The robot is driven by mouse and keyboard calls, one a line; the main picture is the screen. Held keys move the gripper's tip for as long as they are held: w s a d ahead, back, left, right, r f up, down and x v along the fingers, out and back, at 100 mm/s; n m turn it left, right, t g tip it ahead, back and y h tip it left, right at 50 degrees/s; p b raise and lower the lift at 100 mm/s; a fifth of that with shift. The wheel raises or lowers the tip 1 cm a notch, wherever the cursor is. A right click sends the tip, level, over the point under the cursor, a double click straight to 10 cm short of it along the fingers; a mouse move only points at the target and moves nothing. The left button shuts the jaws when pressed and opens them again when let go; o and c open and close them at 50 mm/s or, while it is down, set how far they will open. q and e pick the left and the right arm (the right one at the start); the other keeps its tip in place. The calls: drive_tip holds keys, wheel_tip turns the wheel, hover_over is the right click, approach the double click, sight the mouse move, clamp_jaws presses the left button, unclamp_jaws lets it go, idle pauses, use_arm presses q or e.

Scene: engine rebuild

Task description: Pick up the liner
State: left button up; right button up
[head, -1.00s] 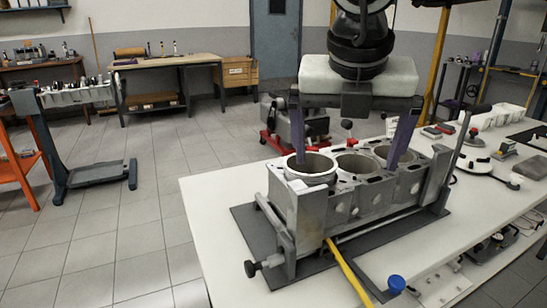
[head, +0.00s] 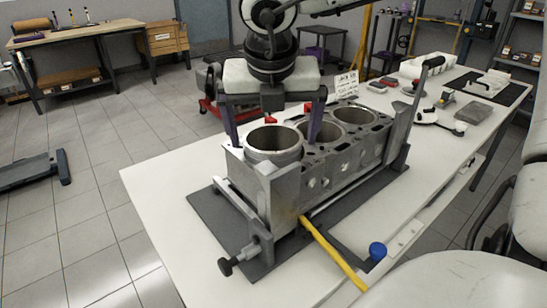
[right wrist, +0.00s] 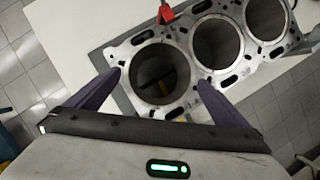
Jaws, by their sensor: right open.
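The liner (head: 273,156) is a grey metal ring standing proud of the left bore of the engine block (head: 343,160). It also shows in the right wrist view (right wrist: 136,88), seen from above around a dark bore. My right gripper (head: 273,139) is above the left end of the block, open and empty. Its two purple fingers point down, one on each side of the liner; I cannot tell whether they touch it. In the right wrist view, the fingertips (right wrist: 160,80) lie left and right of the liner's rim. My left gripper is not in view.
The block sits in a fixture on a dark mat (head: 215,222) on the white bench (head: 150,180). A yellow bar (head: 333,252) and a blue knob (head: 377,251) are at the front. Trays and small parts lie farther back.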

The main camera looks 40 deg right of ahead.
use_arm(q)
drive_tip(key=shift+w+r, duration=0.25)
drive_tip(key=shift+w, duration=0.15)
use_arm(e)
drive_tip(key=shift+x, duration=0.9)
drive_tip(key=shift+s+f, duration=0.1)
drive_tip(key=shift+s, duration=0.05)
drive_tip(key=shift+c, duration=0.5)
drive_tip(key=shift+f, duration=0.1)
drive_tip(key=c, duration=1.6)
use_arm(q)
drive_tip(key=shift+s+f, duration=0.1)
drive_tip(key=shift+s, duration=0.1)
use_arm(e)
drive_tip(key=shift+o, duration=0.2)
drive_tip(key=shift+s, duration=0.1)
